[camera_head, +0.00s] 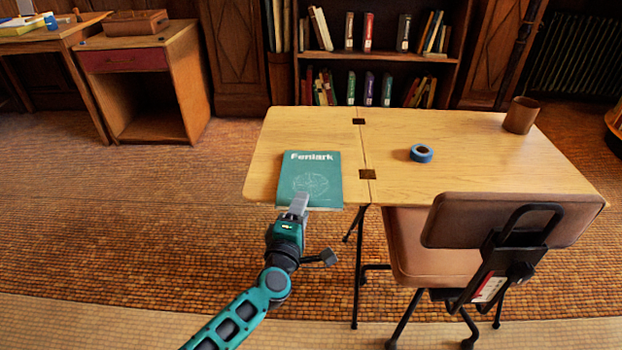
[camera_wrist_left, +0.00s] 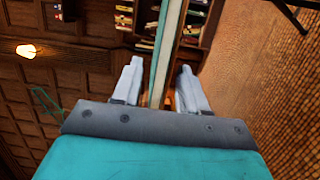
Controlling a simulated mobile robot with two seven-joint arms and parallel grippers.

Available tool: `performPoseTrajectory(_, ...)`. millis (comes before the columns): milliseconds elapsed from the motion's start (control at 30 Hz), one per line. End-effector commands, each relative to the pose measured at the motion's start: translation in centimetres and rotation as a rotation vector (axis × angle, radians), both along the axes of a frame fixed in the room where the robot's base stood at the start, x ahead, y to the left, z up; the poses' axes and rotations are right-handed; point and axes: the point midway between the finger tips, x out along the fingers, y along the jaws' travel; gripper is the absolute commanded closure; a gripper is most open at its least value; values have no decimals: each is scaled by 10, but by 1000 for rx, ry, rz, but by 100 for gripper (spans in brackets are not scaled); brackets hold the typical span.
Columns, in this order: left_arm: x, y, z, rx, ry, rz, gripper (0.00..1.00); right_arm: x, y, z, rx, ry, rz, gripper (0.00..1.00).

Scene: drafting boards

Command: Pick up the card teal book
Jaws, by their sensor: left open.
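The teal book (camera_head: 312,178), titled "Fenlark", lies flat on the left end of the wooden table (camera_head: 420,190), at its front edge. My left gripper (camera_head: 298,203) is at the book's front edge, with a finger over the cover's lower border in the head view. In the left wrist view, my left gripper (camera_wrist_left: 160,68) is open, turned on its side. The thin edge of the book (camera_wrist_left: 162,52) runs between the two fingers, with a gap on each side. Whether a finger touches the book, I cannot tell. My right gripper is not in view.
An office chair (camera_head: 500,222) stands against the table's front right. A bookshelf (camera_head: 380,57) is behind. The tabletop around the tape is clear.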

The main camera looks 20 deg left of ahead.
Motion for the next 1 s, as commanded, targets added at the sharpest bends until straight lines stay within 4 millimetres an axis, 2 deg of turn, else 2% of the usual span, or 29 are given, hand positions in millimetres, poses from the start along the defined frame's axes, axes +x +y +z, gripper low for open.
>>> performPoseTrajectory(200,0,0,0,0,1,0,58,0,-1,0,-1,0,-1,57)
performPoseTrajectory(633,0,0,0,0,0,0,100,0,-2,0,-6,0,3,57)
performPoseTrajectory(1000,1,0,2,0,-3,0,100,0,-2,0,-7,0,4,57)
